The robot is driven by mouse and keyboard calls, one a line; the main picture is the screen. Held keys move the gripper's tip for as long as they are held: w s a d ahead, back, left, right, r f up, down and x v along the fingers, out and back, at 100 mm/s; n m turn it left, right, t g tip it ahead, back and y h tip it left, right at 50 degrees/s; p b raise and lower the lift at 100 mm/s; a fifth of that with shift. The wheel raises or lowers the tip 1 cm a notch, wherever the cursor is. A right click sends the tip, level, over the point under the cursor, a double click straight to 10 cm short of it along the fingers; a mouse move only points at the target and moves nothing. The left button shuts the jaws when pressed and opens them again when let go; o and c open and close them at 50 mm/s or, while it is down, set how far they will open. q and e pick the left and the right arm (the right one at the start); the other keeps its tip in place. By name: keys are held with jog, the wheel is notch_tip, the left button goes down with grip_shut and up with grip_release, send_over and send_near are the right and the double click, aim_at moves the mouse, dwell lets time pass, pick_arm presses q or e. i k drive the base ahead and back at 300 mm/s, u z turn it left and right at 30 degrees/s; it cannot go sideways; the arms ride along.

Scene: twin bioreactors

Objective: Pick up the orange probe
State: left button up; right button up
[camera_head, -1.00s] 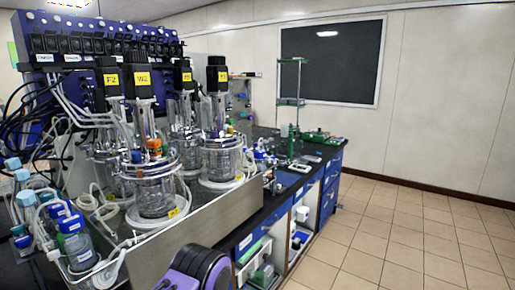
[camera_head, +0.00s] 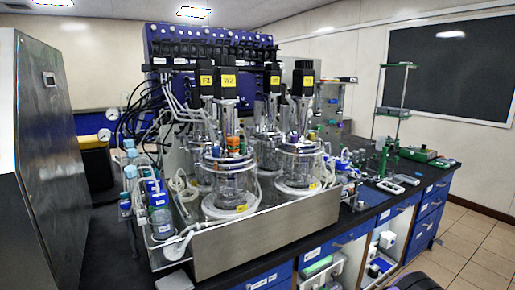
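An orange part (camera_head: 234,144), perhaps the orange probe, stands among the fittings on the lid of the front left glass vessel (camera_head: 230,182). Its lower end is hidden by the lid and other fittings. The vessel stands in a metal tray (camera_head: 268,234) on the black bench. A black motor with a yellow label (camera_head: 228,80) rises above the vessel. Neither of my grippers shows in this view. A dark rounded piece at the bottom right edge looks like part of my own body.
A second front vessel (camera_head: 299,165) stands to the right, with more behind. Blue-capped bottles (camera_head: 160,212) and loose tubing crowd the tray's left end. A tall grey cabinet (camera_head: 45,160) stands at left. Green stands (camera_head: 390,150) and small devices occupy the bench's right side.

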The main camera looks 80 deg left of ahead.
aim_at(233, 142)
jog(key=i, duration=1.15)
jog(key=u, duration=2.45)
